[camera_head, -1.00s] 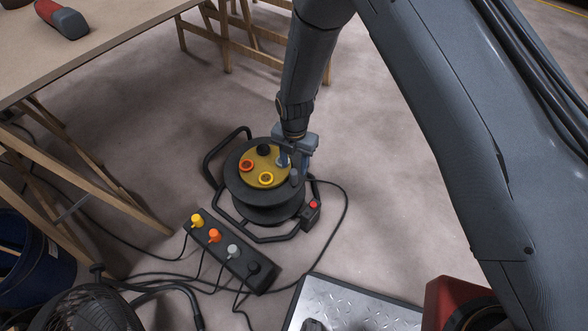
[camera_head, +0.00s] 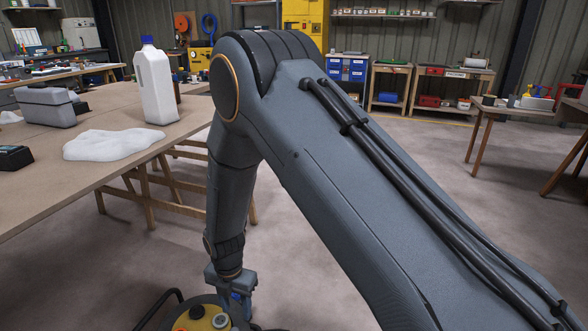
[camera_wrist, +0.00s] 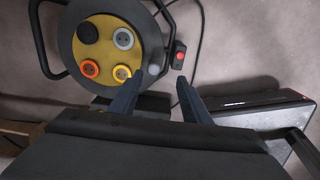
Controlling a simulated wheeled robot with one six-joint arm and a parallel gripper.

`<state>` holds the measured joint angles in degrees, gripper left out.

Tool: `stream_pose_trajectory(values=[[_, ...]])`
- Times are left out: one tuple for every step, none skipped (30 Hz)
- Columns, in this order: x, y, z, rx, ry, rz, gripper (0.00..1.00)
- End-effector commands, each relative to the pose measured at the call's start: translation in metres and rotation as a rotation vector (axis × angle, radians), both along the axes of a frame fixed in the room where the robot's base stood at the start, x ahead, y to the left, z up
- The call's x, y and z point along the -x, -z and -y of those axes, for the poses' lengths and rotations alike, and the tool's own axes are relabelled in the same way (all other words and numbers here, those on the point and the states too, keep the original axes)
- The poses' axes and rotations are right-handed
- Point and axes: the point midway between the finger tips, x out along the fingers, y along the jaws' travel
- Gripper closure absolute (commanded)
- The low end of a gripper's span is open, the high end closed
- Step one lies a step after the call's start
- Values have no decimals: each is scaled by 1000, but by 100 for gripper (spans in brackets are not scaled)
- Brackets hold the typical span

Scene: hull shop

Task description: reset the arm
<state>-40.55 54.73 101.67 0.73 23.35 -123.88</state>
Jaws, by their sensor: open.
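My arm bends down in the head view, with my gripper (camera_head: 240,290) low in the picture beside the cable reel (camera_head: 205,312), which the bottom edge cuts off. In the wrist view my gripper (camera_wrist: 160,82) is open, its two dark fingers apart with nothing between them. The cable reel (camera_wrist: 108,52) shows beyond the fingers, its yellow face bearing black, grey, orange and yellow round sockets. The left fingertip overlaps the reel's rim near the yellow socket in the picture; I cannot tell whether they touch.
A trestle table (camera_head: 60,190) on the left holds a white jug (camera_head: 155,85), a grey case (camera_head: 45,105) and a white crumpled cloth-like thing (camera_head: 112,144). Benches and shelves line the back wall. A small box with a red button (camera_wrist: 179,58) sits beside the reel. Open floor (camera_head: 400,160) lies behind my arm.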

Motion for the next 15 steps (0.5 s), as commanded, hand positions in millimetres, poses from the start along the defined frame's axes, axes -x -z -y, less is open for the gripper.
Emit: stream_pose_trajectory(values=[[-4, -26, 7, -6, 88, 4, 57], [-5, -39, 13, -7, 150, 4, 57], [-6, -57, 21, -9, 234, 3, 57], [-6, -70, 27, -9, 298, 2, 57], [-6, -83, 34, -10, 360, 2, 57], [-4, -99, 43, -11, 445, -1, 57], [-3, -112, 49, -12, 507, -2, 57], [-2, -124, 56, -12, 570, -3, 57], [1, -139, 65, -13, 654, -4, 57], [3, -151, 72, -16, 717, -5, 57], [6, -162, 80, -15, 780, -8, 57], [10, -177, 89, -17, 864, -9, 57], [13, -187, 96, -18, 926, -10, 57], [17, -197, 104, -18, 988, -12, 57], [23, -210, 114, -19, 1073, -15, 57]])
